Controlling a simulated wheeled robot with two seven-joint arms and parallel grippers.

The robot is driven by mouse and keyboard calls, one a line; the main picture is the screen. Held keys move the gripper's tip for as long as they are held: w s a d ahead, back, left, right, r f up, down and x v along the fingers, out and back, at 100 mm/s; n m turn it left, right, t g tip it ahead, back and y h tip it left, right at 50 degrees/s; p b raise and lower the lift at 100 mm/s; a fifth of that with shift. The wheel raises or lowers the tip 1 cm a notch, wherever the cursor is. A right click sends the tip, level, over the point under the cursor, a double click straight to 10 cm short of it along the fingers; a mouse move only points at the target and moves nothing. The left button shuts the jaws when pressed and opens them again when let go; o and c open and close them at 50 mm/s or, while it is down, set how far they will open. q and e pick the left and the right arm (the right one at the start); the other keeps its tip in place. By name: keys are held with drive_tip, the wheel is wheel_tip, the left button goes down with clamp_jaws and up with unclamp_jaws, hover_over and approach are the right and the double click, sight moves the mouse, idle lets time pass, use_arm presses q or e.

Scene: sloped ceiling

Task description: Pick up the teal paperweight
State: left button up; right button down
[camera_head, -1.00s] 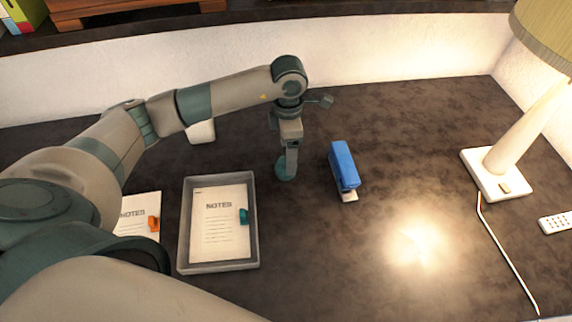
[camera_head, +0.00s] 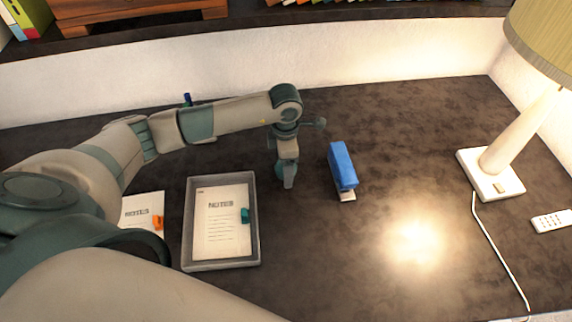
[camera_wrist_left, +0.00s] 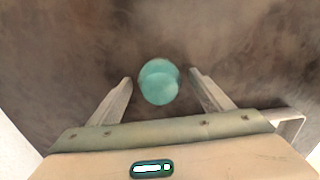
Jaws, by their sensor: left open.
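The teal paperweight (camera_wrist_left: 159,82) is a round, smooth disc in the left wrist view. It lies on the dark mottled desk, between and slightly beyond the two fingertips of my left gripper (camera_wrist_left: 160,78). A gap shows on each side of it. My left gripper is open, and in the head view it points down at the desk (camera_head: 287,178), left of the blue stapler. In the head view the paperweight is hidden behind the gripper. My right gripper is not in view.
A blue stapler (camera_head: 342,166) stands just right of the gripper. A grey tray (camera_head: 186,225) with a notes sheet is to the left. A lamp (camera_head: 491,175) with its cord and a white remote (camera_head: 552,221) are at the right. The desk between stapler and lamp is clear.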

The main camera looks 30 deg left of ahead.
use_arm(q)
drive_tip(key=shift+c, duration=0.3)
drive_tip(key=c, duration=1.4)
drive_tip(key=shift+o, duration=0.2)
drive_tip(key=shift+r, duration=0.2)
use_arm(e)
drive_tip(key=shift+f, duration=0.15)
